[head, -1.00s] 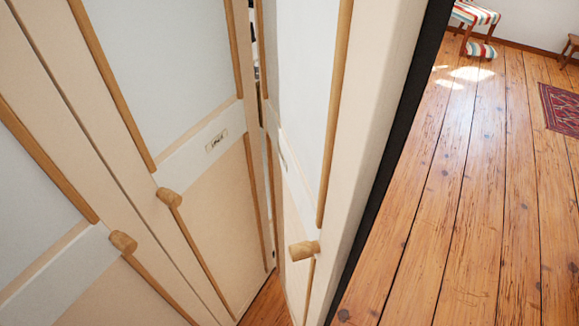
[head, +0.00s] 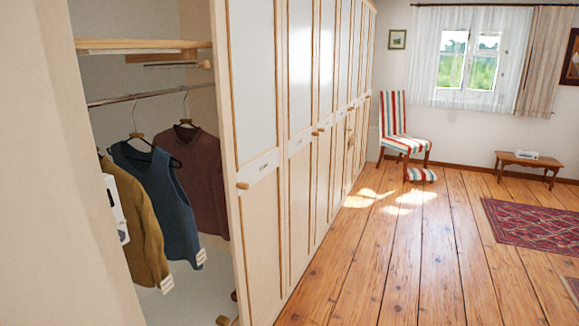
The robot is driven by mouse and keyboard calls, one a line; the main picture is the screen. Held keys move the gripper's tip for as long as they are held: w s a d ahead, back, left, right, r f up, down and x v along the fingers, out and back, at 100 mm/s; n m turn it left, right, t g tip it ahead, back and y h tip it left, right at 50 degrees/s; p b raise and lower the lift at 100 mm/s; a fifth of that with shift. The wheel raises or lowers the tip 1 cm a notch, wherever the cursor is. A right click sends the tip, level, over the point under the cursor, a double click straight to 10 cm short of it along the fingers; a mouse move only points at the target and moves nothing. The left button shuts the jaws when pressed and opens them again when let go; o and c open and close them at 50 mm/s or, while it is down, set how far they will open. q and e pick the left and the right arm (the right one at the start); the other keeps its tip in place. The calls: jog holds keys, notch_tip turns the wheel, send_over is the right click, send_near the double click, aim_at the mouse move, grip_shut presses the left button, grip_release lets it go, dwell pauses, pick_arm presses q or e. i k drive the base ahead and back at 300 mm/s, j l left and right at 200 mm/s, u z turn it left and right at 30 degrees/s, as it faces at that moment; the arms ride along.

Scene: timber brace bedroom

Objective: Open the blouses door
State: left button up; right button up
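A row of cream wardrobe doors with wooden trim runs away from me in the head view. The nearest door in the row (head: 262,230) has a round wooden knob (head: 242,186) and a small label (head: 263,166) too small to read. I cannot tell which door is the blouses door. Left of this row, a wardrobe compartment is open, with a mustard garment (head: 143,225), a blue vest (head: 165,195) and a maroon top (head: 205,185) hanging from a rail (head: 150,96). Neither of my grippers can be made out.
A large cream panel (head: 55,180) fills the near left. A small white object (head: 116,205) beside the mustard garment is unclear. The wooden floor (head: 400,270) before the doors is clear. A striped chair (head: 394,115), low bench (head: 530,163) and red rug (head: 540,222) stand farther off.

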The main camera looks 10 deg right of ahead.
aim_at(247, 34)
jog(key=i+l+u, duration=0.1)
jog(key=l, duration=0.3)
jog(key=i+l, duration=0.25)
jog(key=l, duration=0.15)
jog(key=i+l+u, duration=0.15)
jog(key=l, duration=0.25)
jog(key=i+l, duration=0.1)
jog(key=l, duration=0.3)
jog(key=i+u, duration=0.05)
